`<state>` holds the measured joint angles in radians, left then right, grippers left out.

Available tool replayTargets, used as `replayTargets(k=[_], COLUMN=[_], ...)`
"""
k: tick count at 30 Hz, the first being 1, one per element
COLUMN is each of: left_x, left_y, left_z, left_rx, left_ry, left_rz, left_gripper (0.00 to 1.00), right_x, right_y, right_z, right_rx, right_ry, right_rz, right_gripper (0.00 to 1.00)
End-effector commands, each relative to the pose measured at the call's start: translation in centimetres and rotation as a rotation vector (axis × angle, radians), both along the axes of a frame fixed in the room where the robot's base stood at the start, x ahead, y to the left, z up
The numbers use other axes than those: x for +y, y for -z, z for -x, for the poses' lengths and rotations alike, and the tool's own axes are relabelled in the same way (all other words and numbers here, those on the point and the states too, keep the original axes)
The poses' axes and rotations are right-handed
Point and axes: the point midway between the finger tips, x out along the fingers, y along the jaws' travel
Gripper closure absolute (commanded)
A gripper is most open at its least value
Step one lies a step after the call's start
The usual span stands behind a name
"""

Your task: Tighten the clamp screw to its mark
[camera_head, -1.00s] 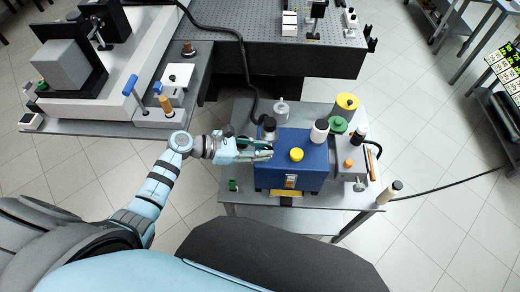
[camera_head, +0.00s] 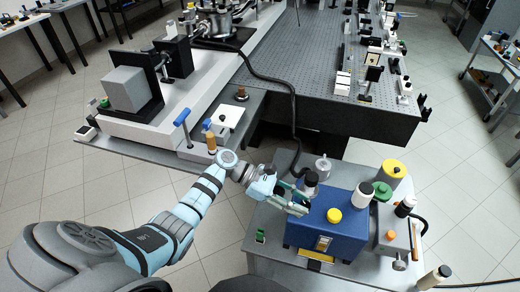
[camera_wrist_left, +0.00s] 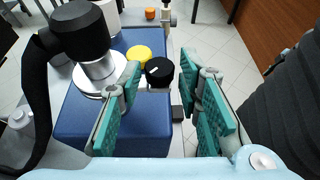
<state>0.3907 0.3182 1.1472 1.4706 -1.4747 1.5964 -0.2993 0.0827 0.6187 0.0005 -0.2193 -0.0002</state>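A black knob with a short white line (camera_wrist_left: 160,71) stands beside a yellow knob (camera_wrist_left: 138,53) on a blue box (camera_wrist_left: 72,115) in the left wrist view. I cannot tell for sure which part is the clamp screw. In the head view the blue box (camera_head: 355,237) carries the yellow knob (camera_head: 334,215), but the black knob is not clear there. My left gripper (camera_head: 297,201) is at the box's left edge. In the left wrist view its teal-padded fingers (camera_wrist_left: 160,85) are apart, with the black knob beyond the gap and nothing held. My right gripper is not in view.
A black-capped metal post (camera_wrist_left: 98,65) stands close to the left finger. On the cart near the box are a white-topped bottle (camera_head: 362,191), a yellow-topped can (camera_head: 392,170) and a grey box (camera_head: 385,240). A black hose (camera_head: 296,120) runs down from the optical table (camera_head: 300,72).

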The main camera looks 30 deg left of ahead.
Motion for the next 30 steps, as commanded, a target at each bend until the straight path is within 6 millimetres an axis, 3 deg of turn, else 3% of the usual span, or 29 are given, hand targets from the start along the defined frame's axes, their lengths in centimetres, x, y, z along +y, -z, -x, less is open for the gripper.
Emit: replayTargets(k=[5, 8, 13, 28, 30], left_x=[0.0, -0.2, -0.6, 10.7, 11.4], left_y=[-0.1, -0.3, -0.8, -5.4, -3.0], left_z=[0.1, 0.3, 1.3, 9.0, 8.6], left_rx=[0.0, 0.002, 0.004, 0.002, -0.038], left_ry=[-0.019, -0.09, -0.381, -0.4, -0.418], left_rz=[-0.001, -0.003, 0.002, -0.012, -0.065], left_gripper=[0.68, 0.68, 0.68, 0.68, 0.68], right_x=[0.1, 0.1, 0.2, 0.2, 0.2], right_y=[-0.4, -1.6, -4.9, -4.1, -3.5], right_z=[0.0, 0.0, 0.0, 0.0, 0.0], right_rx=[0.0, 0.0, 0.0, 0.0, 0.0], right_ry=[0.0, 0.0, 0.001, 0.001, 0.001], right_rz=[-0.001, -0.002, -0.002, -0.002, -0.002], right_gripper=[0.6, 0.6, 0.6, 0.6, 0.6])
